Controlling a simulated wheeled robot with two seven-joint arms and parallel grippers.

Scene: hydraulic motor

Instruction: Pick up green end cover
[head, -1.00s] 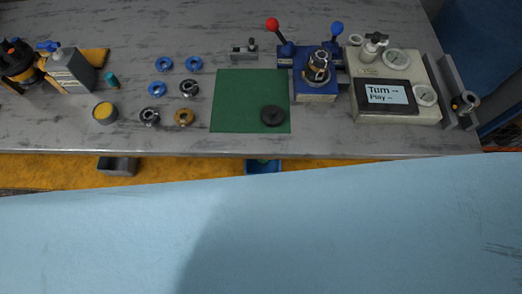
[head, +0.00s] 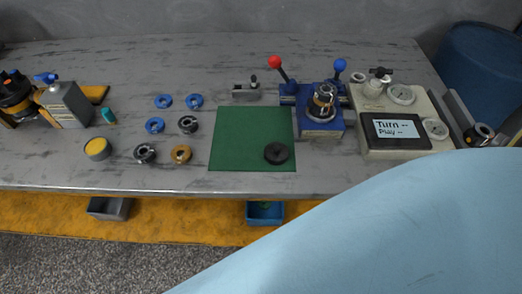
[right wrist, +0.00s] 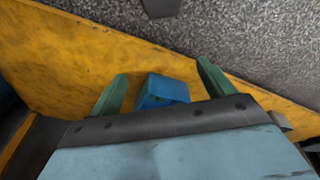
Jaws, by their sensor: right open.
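A blue bin (head: 251,214) sits on the yellow shelf below the table's front edge in the head view. A small green patch (head: 266,205) shows inside it; it may be the green end cover, but too little shows to be sure. In the right wrist view my right gripper (right wrist: 160,82) is open and empty. Its two green fingers stand apart, with the blue bin (right wrist: 163,90) showing between them, apart from both. No green cover can be made out there. My left gripper is not in view.
A green mat (head: 240,135) on the grey table bears a dark disc (head: 276,153). Blue rings (head: 155,125), a blue fixture (head: 321,120) and a control box (head: 400,135) stand around it. A grey bin (head: 110,209) is on the shelf at left.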

